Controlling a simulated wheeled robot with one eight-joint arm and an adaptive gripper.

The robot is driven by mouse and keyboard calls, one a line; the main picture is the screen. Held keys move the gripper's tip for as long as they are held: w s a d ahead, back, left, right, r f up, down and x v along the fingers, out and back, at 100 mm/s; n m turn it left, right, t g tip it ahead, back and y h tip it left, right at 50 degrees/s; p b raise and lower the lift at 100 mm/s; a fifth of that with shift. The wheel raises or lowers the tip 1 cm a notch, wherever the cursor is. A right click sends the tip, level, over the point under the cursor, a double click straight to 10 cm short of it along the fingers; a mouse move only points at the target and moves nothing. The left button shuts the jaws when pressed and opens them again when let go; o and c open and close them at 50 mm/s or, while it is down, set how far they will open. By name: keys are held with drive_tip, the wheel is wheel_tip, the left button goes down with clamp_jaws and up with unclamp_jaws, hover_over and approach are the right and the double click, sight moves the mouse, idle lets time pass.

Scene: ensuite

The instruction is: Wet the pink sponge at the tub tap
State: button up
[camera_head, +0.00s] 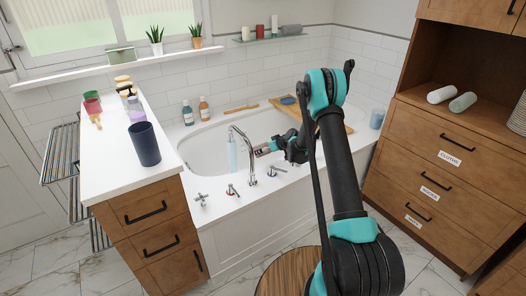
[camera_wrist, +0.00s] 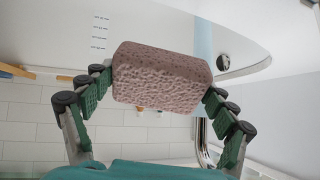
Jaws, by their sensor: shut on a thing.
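The pink sponge (camera_wrist: 162,75) is a pitted, brownish-pink block that fills the middle of the wrist view. My gripper (camera_wrist: 160,88) is shut on it, with green pads at its two ends; the gripper also shows in the head view (camera_head: 268,149), above the tub. The tub tap (camera_head: 249,156) is a tall curved chrome spout with handles at its base. A pale blue stream (camera_head: 231,155) hangs under its mouth and looks like running water. In the head view the sponge is to the right of this stream, apart from it. The stream also shows in the wrist view (camera_wrist: 204,40), by the sponge's right end.
The white bathtub (camera_head: 205,133) lies under my gripper. Two bottles (camera_head: 188,113) stand at its back left, and a wooden board (camera_head: 315,118) lies across its right part. A counter with a dark cup (camera_head: 144,144) is at left, and a wooden cabinet (camera_head: 440,165) at right.

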drive_tip(key=w+a+f, duration=0.1)
drive_tip(key=w+a, duration=0.1)
drive_tip(key=a, duration=0.5)
drive_tip(key=w+a+f, duration=0.1)
drive_tip(key=a+f, duration=0.1)
drive_tip(key=a, duration=0.4)
drive_tip(key=shift+w+a, duration=0.4)
idle(0.4)
drive_tip(key=shift+s, duration=0.1)
idle(0.3)
drive_tip(key=s+d, duration=0.4)
drive_tip(key=s, duration=0.2)
drive_tip(key=shift+s+d, duration=0.15)
drive_tip(key=shift+d, duration=0.1)
idle(0.4)
idle(1.2)
drive_tip(key=shift+s+a+v, duration=0.15)
drive_tip(key=shift+v, duration=1.05)
drive_tip(key=shift+s+a+v, duration=0.15)
drive_tip(key=shift+s+v, duration=0.05)
drive_tip(key=shift+v, duration=1.05)
drive_tip(key=shift+s+d+r, duration=0.25)
drive_tip(key=shift+s+r, duration=0.05)
drive_tip(key=shift+s, duration=0.2)
drive_tip(key=shift+w, duration=0.1)
